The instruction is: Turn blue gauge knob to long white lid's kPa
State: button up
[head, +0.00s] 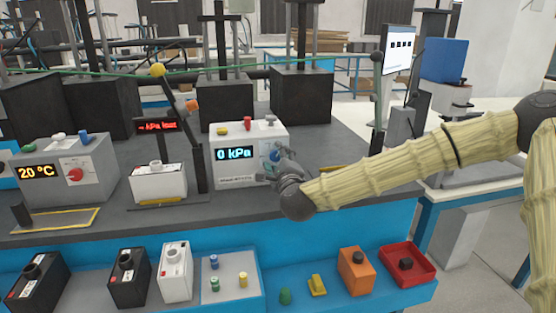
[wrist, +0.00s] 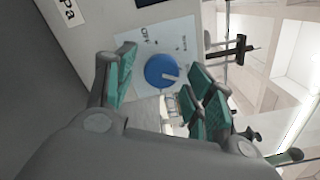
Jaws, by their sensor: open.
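The blue gauge knob (wrist: 161,71) is on the front of the grey-white gauge box (head: 235,174), whose screen (head: 234,154) reads 0 kPa. In the wrist view the knob has a pale pointer bar, and small dial marks surround it. My gripper (wrist: 162,62) is open, with its green-padded fingers on either side of the knob and gaps visible in the picture. In the head view my gripper (head: 284,168) partly covers the knob (head: 269,156). I cannot tell which item is the long white lid; a white battery (head: 175,272) stands on the lower blue shelf.
Left of the gauge box are a white box (head: 158,184) under a red-lettered display (head: 157,126), and a temperature box (head: 80,182) reading 20 °C. Black batteries (head: 129,278), an orange block (head: 356,271) and a red tray (head: 427,276) occupy the lower shelf.

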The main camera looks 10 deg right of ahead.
jog(key=s, duration=1.1)
jog(key=shift+s, duration=0.3)
